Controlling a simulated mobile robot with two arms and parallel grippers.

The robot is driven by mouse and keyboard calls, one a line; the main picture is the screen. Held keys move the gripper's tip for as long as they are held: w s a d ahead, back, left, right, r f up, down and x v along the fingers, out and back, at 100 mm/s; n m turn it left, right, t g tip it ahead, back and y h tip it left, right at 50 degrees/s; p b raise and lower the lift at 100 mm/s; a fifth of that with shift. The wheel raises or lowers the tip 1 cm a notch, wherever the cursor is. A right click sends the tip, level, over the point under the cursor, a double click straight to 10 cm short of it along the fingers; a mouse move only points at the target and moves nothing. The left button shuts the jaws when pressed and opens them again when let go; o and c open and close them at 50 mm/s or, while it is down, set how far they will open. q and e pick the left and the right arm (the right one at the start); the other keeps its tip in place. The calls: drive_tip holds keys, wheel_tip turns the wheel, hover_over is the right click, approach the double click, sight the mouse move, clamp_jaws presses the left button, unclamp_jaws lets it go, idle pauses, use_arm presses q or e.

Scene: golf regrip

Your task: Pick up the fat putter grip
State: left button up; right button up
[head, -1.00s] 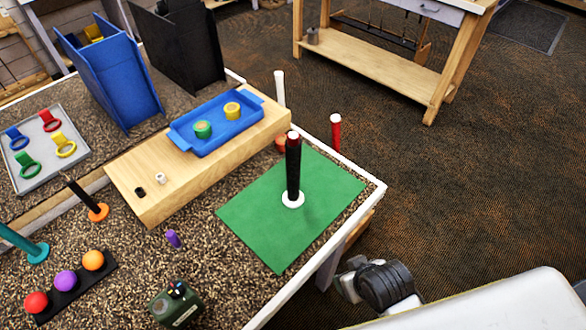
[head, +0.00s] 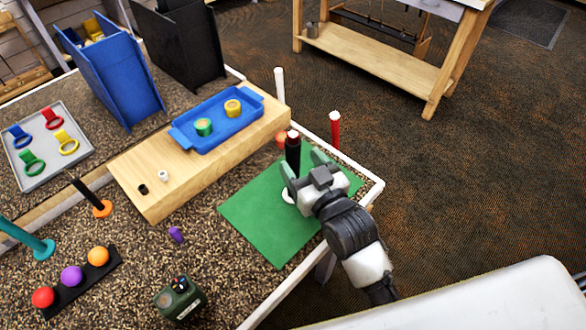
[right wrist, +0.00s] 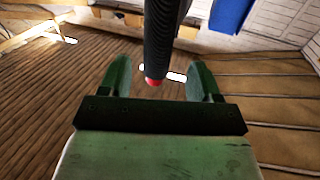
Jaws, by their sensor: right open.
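The fat putter grip (head: 293,150) is a thick black upright cylinder with a pale-and-red top, standing on a white round base (head: 288,196) on the green mat. My right gripper (head: 302,172) is at its lower part, hiding much of it in the head view. In the right wrist view the black grip (right wrist: 160,40) with a red end lies in line with the gap between the two green fingers. The right gripper (right wrist: 160,78) is open, with clear space on both sides of the grip. My left gripper is out of view.
The green mat (head: 262,225) lies at the table's right corner. A wooden block (head: 150,210) carries a blue tray (head: 218,132) to the left. A dark green box (head: 181,298) stands in front.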

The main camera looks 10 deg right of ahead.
sight(297, 153)
drive_tip(key=shift+w+a, duration=0.15)
drive_tip(key=shift+w, duration=0.4)
drive_tip(key=p+x, duration=0.1)
drive_tip(key=x, duration=0.1)
drive_tip(key=p+x, duration=0.1)
drive_tip(key=x, duration=0.1)
drive_tip(key=shift+w+r, duration=0.25)
drive_tip(key=shift+w, duration=0.2)
drive_tip(key=shift+w+f, duration=0.15)
drive_tip(key=shift+w, duration=0.15)
drive_tip(key=shift+s, duration=0.1)
drive_tip(key=shift+c, duration=0.3)
drive_tip(key=shift+c, duration=1.1)
clamp_jaws()
